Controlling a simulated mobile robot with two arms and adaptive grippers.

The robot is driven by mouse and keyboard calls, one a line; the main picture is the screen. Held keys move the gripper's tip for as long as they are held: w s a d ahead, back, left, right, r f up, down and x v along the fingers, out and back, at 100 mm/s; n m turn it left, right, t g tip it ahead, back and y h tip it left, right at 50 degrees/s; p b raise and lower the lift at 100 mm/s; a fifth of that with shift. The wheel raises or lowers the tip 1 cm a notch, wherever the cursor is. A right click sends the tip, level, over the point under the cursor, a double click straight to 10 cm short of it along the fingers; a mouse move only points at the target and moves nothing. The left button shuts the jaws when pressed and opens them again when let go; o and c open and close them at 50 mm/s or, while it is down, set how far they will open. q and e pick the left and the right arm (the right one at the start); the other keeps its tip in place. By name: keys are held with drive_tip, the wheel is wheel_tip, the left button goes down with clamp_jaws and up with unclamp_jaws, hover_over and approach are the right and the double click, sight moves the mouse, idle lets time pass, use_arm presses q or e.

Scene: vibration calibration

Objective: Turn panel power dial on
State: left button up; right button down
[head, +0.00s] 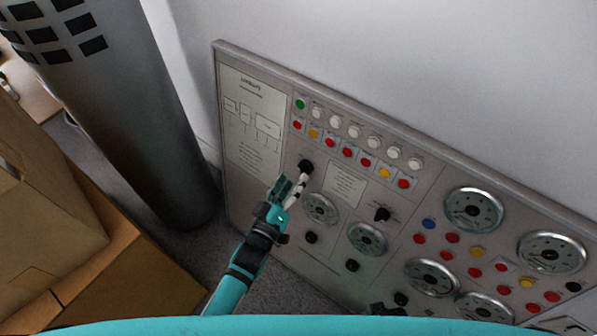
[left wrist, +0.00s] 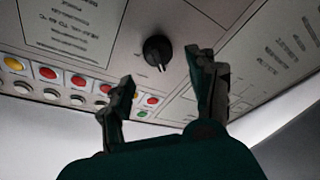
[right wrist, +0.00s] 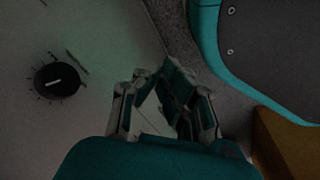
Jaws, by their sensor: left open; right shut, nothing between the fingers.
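The grey control panel (head: 225,195) leans along the wall. A black dial (head: 306,166) sits on it below the rows of buttons, and I cannot read a label for it. My left gripper (head: 291,184) is open just below this dial. In the left wrist view the dial (left wrist: 157,50) shows beyond and between the open fingers (left wrist: 160,72), apart from them, with its pale pointer mark facing the gripper. My right gripper (right wrist: 165,75) is shut and empty. Another black dial (right wrist: 57,79) with tick marks shows left of it, apart from it.
Several round gauges (head: 473,209) and more black knobs (head: 382,213) cover the panel's lower and right parts. Red, yellow and white buttons (head: 347,152) line its top. A grey perforated column (head: 140,120) and cardboard boxes (head: 45,220) stand at the left.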

sight(300, 170)
use_arm(q)
drive_tip(key=shift+x, duration=2.1)
use_arm(e)
drive_tip(key=shift+w+a+r, duration=0.1)
drive_tip(key=shift+w+r, duration=0.65)
drive_tip(key=shift+r, duration=0.1)
use_arm(q)
drive_tip(key=shift+c, duration=0.4)
drive_tip(key=c, duration=1)
